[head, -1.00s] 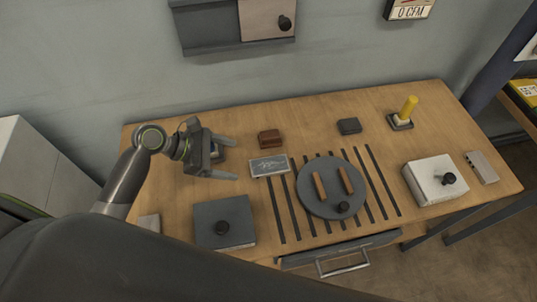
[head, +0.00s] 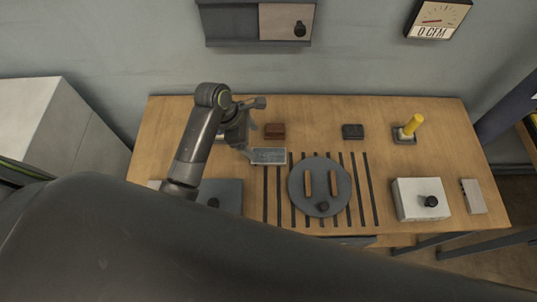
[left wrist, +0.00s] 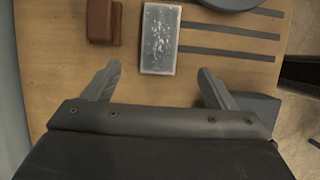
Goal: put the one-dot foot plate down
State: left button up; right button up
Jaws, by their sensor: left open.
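I cannot make out a plate with one clear dot in any view. A light grey plate (head: 473,196) lies at the table's right end, its markings too small to read. A sliver of another light plate (head: 154,184) shows at the left, mostly hidden by my arm. My left gripper (head: 254,142) is open beside a flat grey tray with white marks (head: 268,156). In the left wrist view my left gripper (left wrist: 158,82) has nothing between its fingers, and the marked tray (left wrist: 160,38) lies just beyond them. My right gripper is not in view.
A round dark plate (head: 296,186) with two brown bars and a knob lies over dark strips. A brown block (head: 274,131), a black block (head: 352,132), a yellow-handled stand (head: 404,136) and a white box with a knob (head: 410,202) stand around it. A dark box (head: 228,192) is partly behind my arm.

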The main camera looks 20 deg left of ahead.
aim_at(268, 155)
pick_arm(q)
jog(key=shift+d+p+x, duration=0.1)
jog(key=shift+p+x, duration=0.15)
jog(key=shift+x, duration=2.1)
jog(key=shift+d+p+x, duration=0.15)
jog(key=shift+p+x, duration=0.05)
jog(key=shift+x, duration=2.15)
jog(key=shift+r, duration=0.15)
jog(key=c, duration=1.3)
jog(key=shift+w+r, duration=0.1)
jog(key=shift+c, duration=0.2)
